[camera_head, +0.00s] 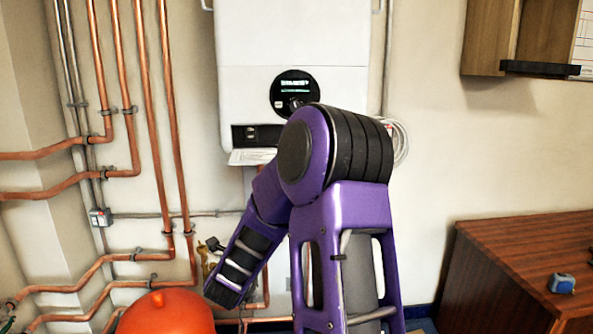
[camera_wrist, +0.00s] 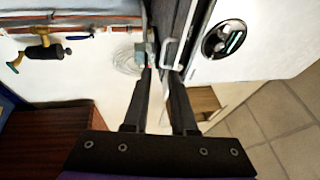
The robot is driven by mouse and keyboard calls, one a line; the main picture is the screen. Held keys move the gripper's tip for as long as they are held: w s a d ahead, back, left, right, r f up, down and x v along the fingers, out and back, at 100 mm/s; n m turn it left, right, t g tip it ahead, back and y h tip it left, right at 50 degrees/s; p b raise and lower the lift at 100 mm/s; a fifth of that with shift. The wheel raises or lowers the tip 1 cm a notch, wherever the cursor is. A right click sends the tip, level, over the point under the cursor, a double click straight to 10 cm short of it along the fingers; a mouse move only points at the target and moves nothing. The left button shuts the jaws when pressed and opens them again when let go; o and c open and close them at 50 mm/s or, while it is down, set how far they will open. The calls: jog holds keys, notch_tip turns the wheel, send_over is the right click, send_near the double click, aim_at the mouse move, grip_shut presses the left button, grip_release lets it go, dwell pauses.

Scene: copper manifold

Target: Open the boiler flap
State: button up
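The white boiler (camera_head: 292,45) hangs on the wall in the head view, with a round black dial with a lit display (camera_head: 294,92). A dark control strip (camera_head: 250,136) lies near its lower edge. Just below it a pale flap (camera_head: 250,157) sticks out, appearing tilted down and partly hidden by my arm. In the wrist view the boiler (camera_wrist: 274,42) lies sideways at the right, with the dark strip (camera_wrist: 170,22) beside it. My gripper (camera_wrist: 160,76) has its two dark fingers apart, tips close to the boiler's lower edge; contact with the flap is unclear. The head view hides the gripper.
Copper pipes (camera_head: 152,110) run along the left wall. An orange rounded vessel (camera_head: 168,312) stands low in front. A wooden cabinet (camera_head: 520,260) bearing a small blue device (camera_head: 561,283) is at right, below a wall shelf (camera_head: 490,40). Coiled cable (camera_wrist: 127,57) hangs near the boiler.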

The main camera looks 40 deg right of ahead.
jog(key=shift+m+g+h, duration=0.3)
jog(key=shift+m+h, duration=0.2)
jog(key=shift+m, duration=0.3)
jog(key=x, duration=1.2)
jog(key=s+p+x, duration=0.1)
jog(key=x, duration=0.5)
jog(key=shift+s+d, duration=0.1)
jog(key=shift+d, duration=0.3)
grip_shut()
